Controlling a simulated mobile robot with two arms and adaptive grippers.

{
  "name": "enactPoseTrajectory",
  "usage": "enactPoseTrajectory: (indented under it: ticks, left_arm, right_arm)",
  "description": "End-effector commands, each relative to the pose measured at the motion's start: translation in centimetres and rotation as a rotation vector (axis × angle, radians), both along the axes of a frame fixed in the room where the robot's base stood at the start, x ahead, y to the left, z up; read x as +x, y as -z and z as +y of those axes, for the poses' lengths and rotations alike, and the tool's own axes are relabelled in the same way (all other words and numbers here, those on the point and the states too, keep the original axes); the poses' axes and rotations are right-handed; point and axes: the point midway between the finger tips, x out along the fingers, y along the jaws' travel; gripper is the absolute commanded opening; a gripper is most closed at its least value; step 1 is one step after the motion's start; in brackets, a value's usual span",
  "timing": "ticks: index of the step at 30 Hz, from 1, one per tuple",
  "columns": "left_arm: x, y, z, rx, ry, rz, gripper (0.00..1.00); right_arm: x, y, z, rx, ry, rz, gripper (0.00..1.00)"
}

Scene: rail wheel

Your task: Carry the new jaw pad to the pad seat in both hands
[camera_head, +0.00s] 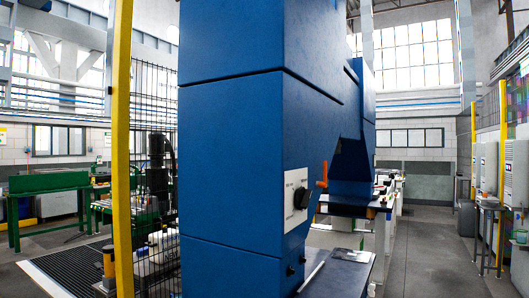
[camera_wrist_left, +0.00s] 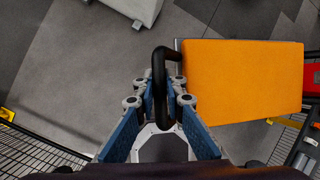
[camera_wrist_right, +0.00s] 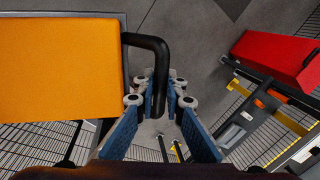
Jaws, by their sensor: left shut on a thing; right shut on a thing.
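The jaw pad is an orange block with a black bar handle at each end. It fills the right side of the left wrist view (camera_wrist_left: 243,80) and the left side of the right wrist view (camera_wrist_right: 60,70). My left gripper (camera_wrist_left: 160,98) is shut on one black handle. My right gripper (camera_wrist_right: 160,98) is shut on the other handle. The pad is held above the floor between both hands. The head view shows neither the pad nor my grippers, and I cannot make out the pad seat.
In the head view a large blue machine (camera_head: 235,150) stands close in front. A yellow post (camera_head: 121,150) and mesh fence (camera_head: 155,85) are on its left. Open floor (camera_head: 415,240) runs along its right. A red block (camera_wrist_right: 272,58) lies beyond my right gripper.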

Motion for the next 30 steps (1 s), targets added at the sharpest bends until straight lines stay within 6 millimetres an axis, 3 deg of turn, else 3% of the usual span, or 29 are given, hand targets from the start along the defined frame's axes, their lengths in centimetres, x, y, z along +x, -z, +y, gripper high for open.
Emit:
enactPoseTrajectory:
  ticks: [17, 30]
  left_arm:
    - [0.0, -1.1, 0.3, 0.002, -0.008, -0.013, 0.00]
    - [-2.4, -4.4, 0.3, 0.002, -0.007, -0.015, 0.00]
  right_arm:
    - [-0.2, -0.9, -0.4, -0.006, 0.005, -0.004, 0.00]
    - [-2.6, -4.2, -0.3, -0.004, 0.004, -0.005, 0.00]
